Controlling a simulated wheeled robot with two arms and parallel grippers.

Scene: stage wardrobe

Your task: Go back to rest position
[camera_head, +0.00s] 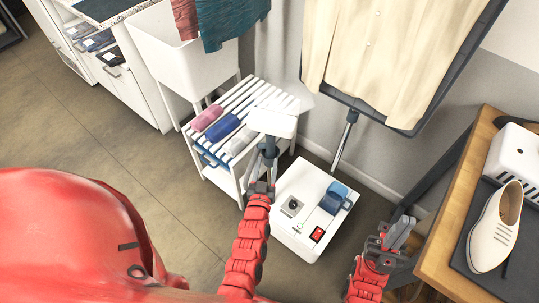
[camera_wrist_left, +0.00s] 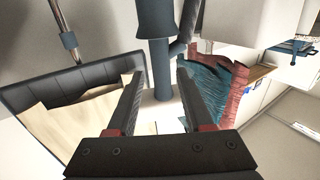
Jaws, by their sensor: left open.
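My left gripper (camera_head: 268,152) is raised at the middle of the head view, in front of the slatted rack. In the left wrist view its two dark fingers (camera_wrist_left: 160,92) stand apart. A grey upright post (camera_wrist_left: 161,60) shows between them; I cannot tell how far beyond them it is. A white block (camera_head: 273,120) appears at the left gripper's tip in the head view; whether they touch is unclear. My right gripper (camera_head: 398,235) is low at the right, beside the wooden table's edge. I see nothing in it, but its finger gap is not clear.
A slatted rack (camera_head: 216,168) holds rolled towels. A white box with a red switch (camera_head: 300,236) stands on the floor between my arms. A wooden table (camera_head: 452,240) with a cream shoe (camera_head: 494,228) is at right. A cream shirt (camera_head: 385,60) hangs on a board. Floor at left is clear.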

